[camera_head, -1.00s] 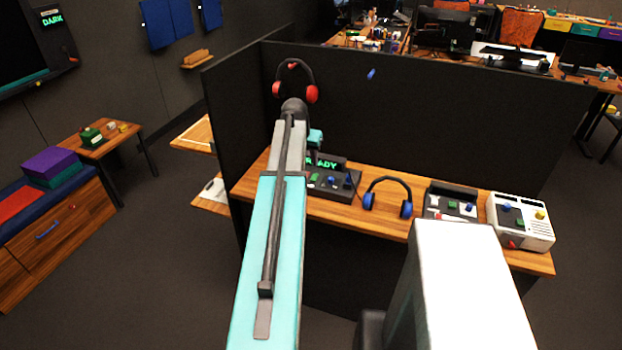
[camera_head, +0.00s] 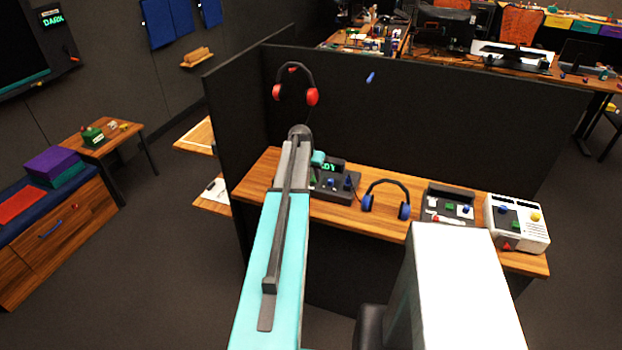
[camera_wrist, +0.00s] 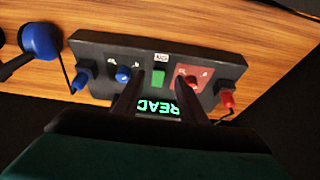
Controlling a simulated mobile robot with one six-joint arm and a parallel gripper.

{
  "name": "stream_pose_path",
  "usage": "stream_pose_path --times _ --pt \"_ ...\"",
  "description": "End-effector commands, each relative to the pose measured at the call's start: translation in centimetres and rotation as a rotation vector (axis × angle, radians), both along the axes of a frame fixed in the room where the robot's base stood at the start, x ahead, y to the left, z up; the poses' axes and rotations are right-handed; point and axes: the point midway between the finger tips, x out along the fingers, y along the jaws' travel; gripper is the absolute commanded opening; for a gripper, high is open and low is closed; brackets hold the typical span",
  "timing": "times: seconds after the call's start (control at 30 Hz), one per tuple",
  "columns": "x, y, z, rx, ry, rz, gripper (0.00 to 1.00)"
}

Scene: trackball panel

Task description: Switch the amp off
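The black control box with a lit green display, apparently the amp (camera_head: 345,198), stands on the desk; no name is legible on it. In the wrist view the box (camera_wrist: 105,45) appears upside down. It has a green switch (camera_wrist: 158,78) beside a small white label that seems to read ON, a blue knob (camera_wrist: 123,74) and a red knob (camera_wrist: 191,82). My gripper (camera_wrist: 158,90) is open and empty, its dark fingers over the display (camera_wrist: 160,107) and pointing towards the switch, one on each side of it. Contact cannot be told. My arm hides part of the box in the head view.
Blue headphones (camera_head: 387,200) lie right of the box, with a dark grey box (camera_head: 450,204) and a white box (camera_head: 517,224) farther right. A partition (camera_head: 440,120) stands behind the desk. Red headphones (camera_head: 295,84) hang on it above my arm.

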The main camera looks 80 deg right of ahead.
Motion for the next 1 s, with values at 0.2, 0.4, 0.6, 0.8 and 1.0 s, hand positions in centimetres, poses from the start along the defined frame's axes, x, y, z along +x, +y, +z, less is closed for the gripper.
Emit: stream_pose_path --times 0.2,0.4,0.6,0.8,1.0 --pt "-0.2 -0.9 -1.9 0.002 0.001 0.0 0.38" --pt "-0.3 -1.3 -3.0 0.0 0.0 0.0 0.38" --pt "-0.3 -1.3 -3.4 0.0 0.0 0.0 0.38" --pt "-0.3 -1.3 -3.3 0.0 0.0 0.0 0.34" --pt "-0.2 -1.3 -3.3 0.0 0.0 0.0 0.0"
